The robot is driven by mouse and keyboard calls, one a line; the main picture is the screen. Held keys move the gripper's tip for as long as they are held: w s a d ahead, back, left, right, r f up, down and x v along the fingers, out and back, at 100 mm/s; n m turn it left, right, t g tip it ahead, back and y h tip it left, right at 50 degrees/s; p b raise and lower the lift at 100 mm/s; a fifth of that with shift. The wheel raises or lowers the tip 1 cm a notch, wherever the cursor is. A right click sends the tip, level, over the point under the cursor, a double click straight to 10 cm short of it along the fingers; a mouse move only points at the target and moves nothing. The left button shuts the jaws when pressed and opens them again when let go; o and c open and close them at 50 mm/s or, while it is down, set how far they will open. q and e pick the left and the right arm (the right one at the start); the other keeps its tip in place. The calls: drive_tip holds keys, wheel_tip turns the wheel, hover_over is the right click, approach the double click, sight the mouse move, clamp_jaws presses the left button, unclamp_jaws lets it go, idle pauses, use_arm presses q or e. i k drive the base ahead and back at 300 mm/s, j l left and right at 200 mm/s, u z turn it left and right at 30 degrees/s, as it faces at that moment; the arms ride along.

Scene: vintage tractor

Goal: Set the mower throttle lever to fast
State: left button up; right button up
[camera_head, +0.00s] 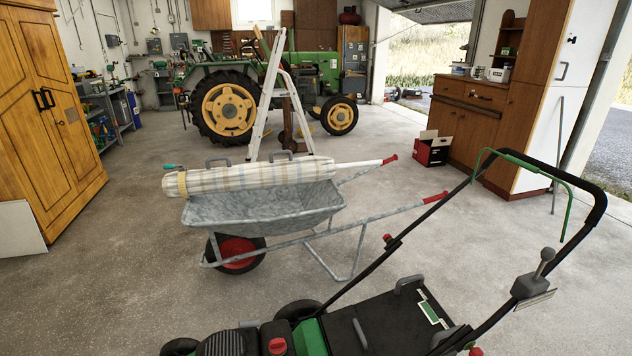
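The mower (379,322) stands at the bottom right, close to me, with a black grass box and a green bail bar (569,200) by its black handle (600,206). The throttle lever (545,262) is a grey stick with a rounded knob. It rises from a dark grey housing (527,285) on the right tube of the handle and tilts up and to the right. A small pale label (535,300) sits beside the housing, too small to read. Neither of my grippers is in view.
A grey wheelbarrow (262,208) with a rolled checked cloth stands beyond the mower. A white stepladder (268,95) and a green tractor (228,108) are behind it. A wooden wardrobe (45,110) is at the left.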

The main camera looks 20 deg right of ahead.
sight(548, 254)
drive_tip(key=z, duration=2)
drive_tip(key=i+l+u, duration=0.25)
drive_tip(key=u, duration=0.15)
drive_tip(key=i+l+u, duration=0.65)
drive_tip(key=l+u, duration=0.2)
drive_tip(key=i+l+u, duration=0.2)
drive_tip(key=l+u, duration=0.2)
